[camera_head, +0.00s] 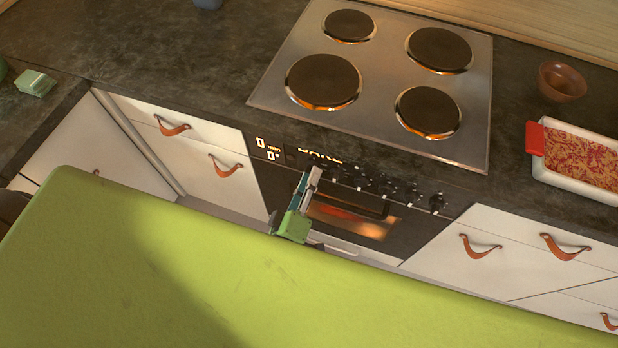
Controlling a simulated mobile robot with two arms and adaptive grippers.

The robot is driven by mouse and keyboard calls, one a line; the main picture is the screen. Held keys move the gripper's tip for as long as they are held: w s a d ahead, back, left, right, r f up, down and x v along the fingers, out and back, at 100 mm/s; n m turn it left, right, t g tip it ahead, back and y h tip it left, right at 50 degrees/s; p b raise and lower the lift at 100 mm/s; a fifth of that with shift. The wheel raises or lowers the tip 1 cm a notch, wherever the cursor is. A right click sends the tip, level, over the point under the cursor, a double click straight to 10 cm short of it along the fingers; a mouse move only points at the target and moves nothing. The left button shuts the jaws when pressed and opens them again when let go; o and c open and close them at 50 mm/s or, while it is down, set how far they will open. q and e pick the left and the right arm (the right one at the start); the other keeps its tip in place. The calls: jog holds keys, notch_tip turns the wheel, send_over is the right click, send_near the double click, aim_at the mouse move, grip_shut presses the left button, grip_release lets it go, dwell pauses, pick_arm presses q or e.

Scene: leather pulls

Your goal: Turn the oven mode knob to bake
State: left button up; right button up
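The oven (268,180) is set under the counter, with a dark front and a lit orange glow behind its window. Its panel carries a row of black knobs (385,188) and a lit display at the left. Lit letters that look like "BAKE" (320,155) show at the panel's top, partly cut off by the counter edge. My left gripper (314,174) is in front of the panel, its fingertips at the leftmost knob area. They hide part of that knob, and I cannot tell whether they touch or grip it. My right gripper is not in view.
A steel cooktop (385,85) with glowing-edged burners lies above the oven. A brown bowl (562,82) and a white baking dish (538,170) with a red handle cover stand at the right. White drawers with leather pulls (226,166) flank the oven.

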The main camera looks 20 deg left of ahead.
pick_arm(q)
jog(key=s, duration=1.2)
jog(key=shift+a, duration=0.2)
jog(key=s+a+f+m+g+h, duration=0.1)
jog(key=s+f+m+g, duration=0.35)
jog(key=f, duration=0.85)
jog(key=s+a+f+m+g+h, duration=0.1)
jog(key=s+f+m+g, duration=0.35)
jog(key=f, duration=0.85)
jog(key=s+a+f+m+g+y, duration=0.1)
jog(key=s+a+f+m+g, duration=0.1)
jog(key=s+a+f+g, duration=0.2)
jog(key=s+a+f+m+g+y, duration=0.1)
jog(key=s+a+f+m+g, duration=0.2)
jog(key=s+f, duration=0.4)
jog(key=s+a+g, duration=0.1)
jog(key=s, duration=0.3)
jog(key=shift+s+a+y, duration=0.15)
jog(key=shift+s+y, duration=0.15)
